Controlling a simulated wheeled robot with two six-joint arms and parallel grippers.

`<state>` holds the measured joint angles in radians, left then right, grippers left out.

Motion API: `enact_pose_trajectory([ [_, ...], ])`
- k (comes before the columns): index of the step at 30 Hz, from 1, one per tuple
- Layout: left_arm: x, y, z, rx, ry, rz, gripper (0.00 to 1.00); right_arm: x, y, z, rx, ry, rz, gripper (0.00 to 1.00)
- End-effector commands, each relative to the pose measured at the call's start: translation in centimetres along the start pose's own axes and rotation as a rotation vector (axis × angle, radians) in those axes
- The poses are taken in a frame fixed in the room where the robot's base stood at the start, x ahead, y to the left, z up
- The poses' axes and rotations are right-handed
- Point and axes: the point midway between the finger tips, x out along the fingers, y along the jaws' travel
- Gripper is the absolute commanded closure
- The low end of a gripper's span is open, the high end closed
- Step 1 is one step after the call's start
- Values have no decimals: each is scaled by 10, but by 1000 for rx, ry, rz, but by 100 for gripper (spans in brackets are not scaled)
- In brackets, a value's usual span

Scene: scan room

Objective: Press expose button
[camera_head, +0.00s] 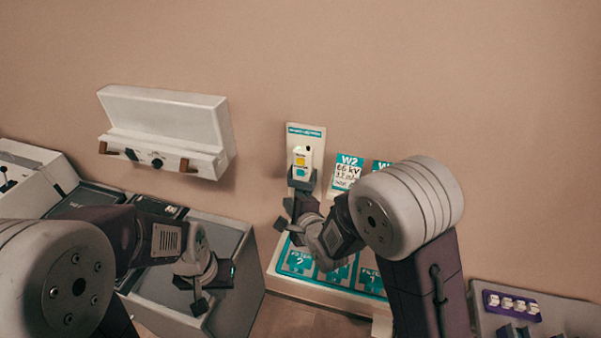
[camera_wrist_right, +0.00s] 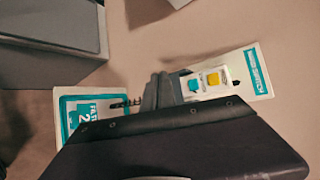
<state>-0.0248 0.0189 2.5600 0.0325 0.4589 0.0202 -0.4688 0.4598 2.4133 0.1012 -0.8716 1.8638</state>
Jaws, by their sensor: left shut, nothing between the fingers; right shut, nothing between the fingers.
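A white hand switch (camera_head: 306,155) sits on a tall white panel with a teal header (camera_head: 306,132) on the wall. It has a yellow button (camera_head: 300,161) and a teal button (camera_head: 300,172) below it; their labels are too small to read. In the right wrist view the yellow button (camera_wrist_right: 214,79) and teal button (camera_wrist_right: 194,85) lie just beyond my fingers. My right gripper (camera_head: 288,212) is shut and empty, just below the switch; it also shows in the right wrist view (camera_wrist_right: 160,88). My left gripper (camera_head: 192,294) is shut and empty over the grey box at lower left.
A white wall box with a raised lid (camera_head: 160,115) hangs at the left. A teal-and-white filter tray (camera_head: 278,268) lies below the switch. A W2 card (camera_head: 347,170) is to its right. A purple holder (camera_head: 511,305) is at far lower right. The upper wall is bare.

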Motion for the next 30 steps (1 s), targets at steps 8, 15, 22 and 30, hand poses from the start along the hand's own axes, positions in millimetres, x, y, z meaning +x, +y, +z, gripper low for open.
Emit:
enact_pose_trajectory([
  [8, -3, 0, 0, 0, 0, 0, 100, 7, -6, -5, 1, 2, -1, 100],
  [15, -12, 0, -1, 0, 0, 0, 100, 30, -25, -23, 1, 3, -2, 100],
  [22, -14, 0, -2, 0, 0, 0, 100, 52, -38, -39, 0, 2, -1, 100],
  [30, -14, 0, -2, 0, 0, 0, 100, 61, -45, -46, 0, 2, 0, 100],
])
